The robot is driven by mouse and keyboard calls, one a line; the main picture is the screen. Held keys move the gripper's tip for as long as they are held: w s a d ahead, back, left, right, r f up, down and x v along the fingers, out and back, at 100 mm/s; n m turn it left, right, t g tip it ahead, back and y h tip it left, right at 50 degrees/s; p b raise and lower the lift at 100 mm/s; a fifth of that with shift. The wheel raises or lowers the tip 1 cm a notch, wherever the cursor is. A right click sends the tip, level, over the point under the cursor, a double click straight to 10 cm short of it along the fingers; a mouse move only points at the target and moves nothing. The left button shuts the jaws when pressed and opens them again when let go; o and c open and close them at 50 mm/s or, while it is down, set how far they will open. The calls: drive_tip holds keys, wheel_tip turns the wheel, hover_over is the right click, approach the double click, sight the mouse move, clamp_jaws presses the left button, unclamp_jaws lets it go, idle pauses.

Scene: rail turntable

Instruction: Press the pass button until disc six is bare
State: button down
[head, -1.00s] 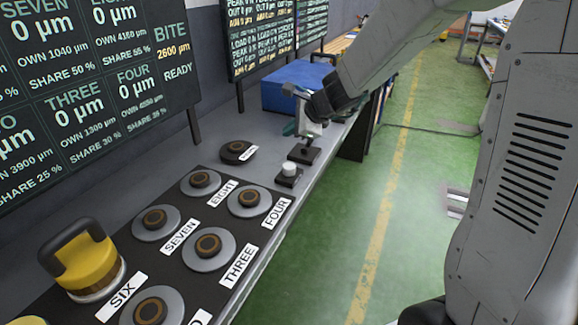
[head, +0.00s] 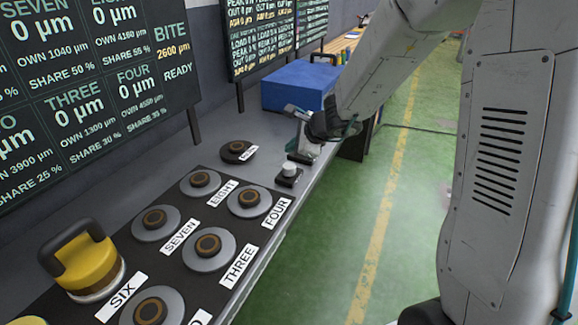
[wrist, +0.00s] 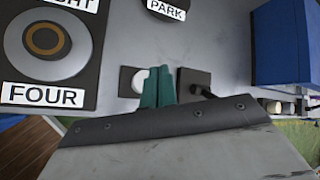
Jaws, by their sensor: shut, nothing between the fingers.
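The disc labelled SIX carries a yellow weight (head: 88,268) with a black handle in the head view. A white round button (head: 289,169) on a small black base stands on the bench beyond disc FOUR. I see no label on it. In the wrist view the button (wrist: 131,82) is partly covered by my teal fingertips. My gripper (head: 293,148) is shut and empty, beside the button on the side away from the discs in the head view. I cannot tell its height above the button. A black block with a lever (wrist: 194,88) lies just right of the fingertips.
Discs SEVEN (head: 174,223), EIGHT (head: 215,184), THREE (head: 222,255) and FOUR (head: 264,203) are empty of weights. A PARK pad (head: 236,151) lies behind. A blue box (head: 290,88) stands beyond my gripper. The screen (head: 60,60) reads READY and BITE 2600 µm.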

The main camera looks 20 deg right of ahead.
sight(286, 164)
drive_tip(key=shift+f, duration=1.55)
idle(0.9)
drive_tip(key=shift+f, duration=0.4)
drive_tip(key=shift+f, duration=0.6)
idle(0.5)
drive_tip(key=shift+r, duration=1.05)
drive_tip(key=shift+r, duration=0.1)
drive_tip(key=shift+r, duration=2.4)
